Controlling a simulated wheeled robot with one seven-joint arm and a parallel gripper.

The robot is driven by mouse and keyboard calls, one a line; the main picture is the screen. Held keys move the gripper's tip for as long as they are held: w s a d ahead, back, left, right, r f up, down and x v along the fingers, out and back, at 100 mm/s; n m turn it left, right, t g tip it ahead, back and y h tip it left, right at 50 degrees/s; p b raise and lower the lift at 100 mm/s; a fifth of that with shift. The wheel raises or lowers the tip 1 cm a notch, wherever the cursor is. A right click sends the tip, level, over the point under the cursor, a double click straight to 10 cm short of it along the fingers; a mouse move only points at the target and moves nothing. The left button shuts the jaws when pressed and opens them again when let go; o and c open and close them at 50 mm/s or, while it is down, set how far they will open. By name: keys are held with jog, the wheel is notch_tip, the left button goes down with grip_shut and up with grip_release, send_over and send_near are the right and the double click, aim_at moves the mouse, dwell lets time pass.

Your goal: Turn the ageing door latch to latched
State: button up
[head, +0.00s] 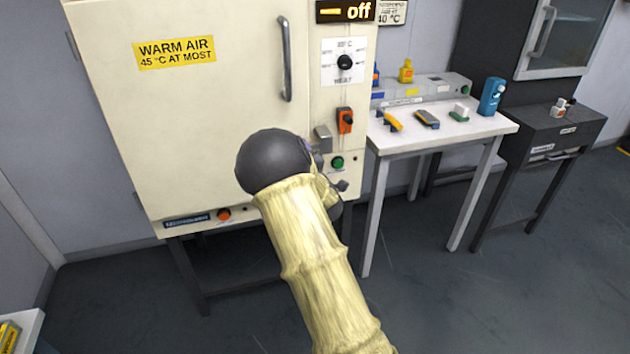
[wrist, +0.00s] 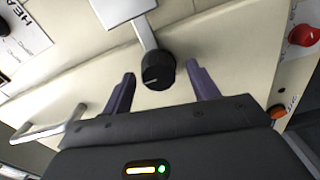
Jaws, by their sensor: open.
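The ageing door latch shows in the wrist view as a round black knob (wrist: 157,74) at the end of a grey metal bar, which runs up to a grey plate (wrist: 122,8). My gripper (wrist: 160,72) is open, with one dark purple finger on each side of the knob. I cannot tell whether either finger touches it. In the head view, the grey latch plate (head: 322,138) shows at the right edge of the cream ageing door (head: 225,110). My forearm and wrist hide the knob and most of my gripper there.
A vertical door handle (head: 285,60) is left of the control panel, which carries a black heat dial (head: 344,62), an orange switch (head: 345,121) and a green button (head: 337,162). In the wrist view, a red knob (wrist: 303,36) is at the right. A white table (head: 440,140) with small items stands right.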

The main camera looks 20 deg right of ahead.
jog(key=s, duration=1.6)
jog(key=shift+a, duration=0.3)
jog(key=shift+r, duration=0.1)
jog(key=s+a+f+m+g, duration=0.2)
jog(key=s+f+m+g, duration=0.4)
jog(key=m+g, duration=0.3)
jog(key=s+a+m+g+y, duration=0.1)
jog(key=s+a+m+g, duration=0.2)
jog(key=s, duration=0.4)
jog(key=s+a+m+g, duration=0.3)
jog(key=s+a+m, duration=0.1)
jog(key=s, duration=0.3)
notch_tip(320, 180, up, 25)
jog(key=p, duration=2.4)
jog(key=shift+d, duration=0.3)
